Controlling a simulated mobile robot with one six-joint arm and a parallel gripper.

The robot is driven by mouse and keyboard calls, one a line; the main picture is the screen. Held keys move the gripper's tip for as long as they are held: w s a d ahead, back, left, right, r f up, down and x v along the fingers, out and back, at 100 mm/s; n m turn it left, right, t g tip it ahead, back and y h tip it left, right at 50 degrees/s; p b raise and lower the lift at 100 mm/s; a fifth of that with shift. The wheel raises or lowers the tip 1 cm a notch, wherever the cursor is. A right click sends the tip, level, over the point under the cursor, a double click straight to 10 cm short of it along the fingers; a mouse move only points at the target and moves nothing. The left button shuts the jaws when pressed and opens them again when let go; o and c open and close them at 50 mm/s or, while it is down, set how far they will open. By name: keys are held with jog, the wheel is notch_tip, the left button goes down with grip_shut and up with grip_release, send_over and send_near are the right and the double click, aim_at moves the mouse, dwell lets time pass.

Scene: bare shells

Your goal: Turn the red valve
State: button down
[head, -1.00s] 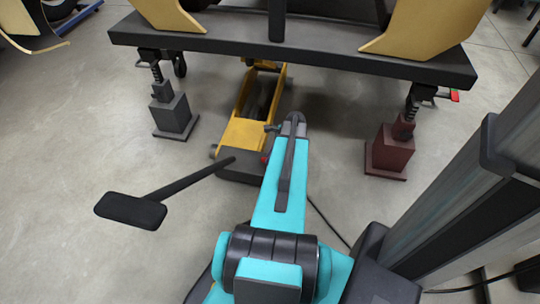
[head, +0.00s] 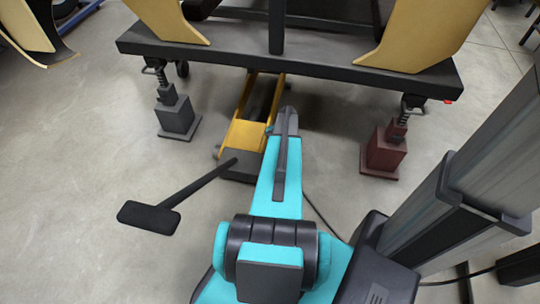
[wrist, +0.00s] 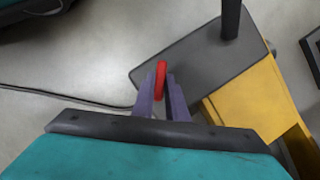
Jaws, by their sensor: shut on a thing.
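The red valve (wrist: 160,75) shows in the wrist view as a narrow red ring seen nearly edge-on. It stands over the dark grey end plate of a yellow jack. My gripper (wrist: 160,90) has its two purple-grey fingers shut on the valve's near part, one finger on each side. The far part of the ring sticks out beyond the fingertips. In the head view my teal arm hides the valve and the fingers. The yellow jack (head: 246,134) lies on the floor there, with its dark end beside my arm.
A black handle with a flat pad (head: 150,216) reaches left from the jack. A dark platform (head: 300,66) with tan curved panels stands above it, on a grey support (head: 176,118) and a dark red support (head: 384,155). Open concrete floor lies to the left.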

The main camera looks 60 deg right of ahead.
jog(key=n+p, duration=0.1)
jog(key=n, duration=0.1)
jog(key=n+g+p, duration=0.1)
jog(key=shift+w+d+r+n+p, duration=0.1)
jog(key=shift+w+n+p, duration=0.1)
jog(key=shift+n+p, duration=0.15)
jog(key=n+g+p, duration=0.1)
jog(key=n+g, duration=0.1)
jog(key=n, duration=0.2)
jog(key=shift+p, duration=0.4)
jog(key=shift+n, duration=0.35)
jog(key=c, duration=1.8)
grip_release()
jog(key=shift+o, duration=0.2)
jog(key=shift+w, duration=0.1)
jog(key=p+v, duration=0.1)
jog(key=v, duration=1.2)
jog(key=shift+r, duration=0.25)
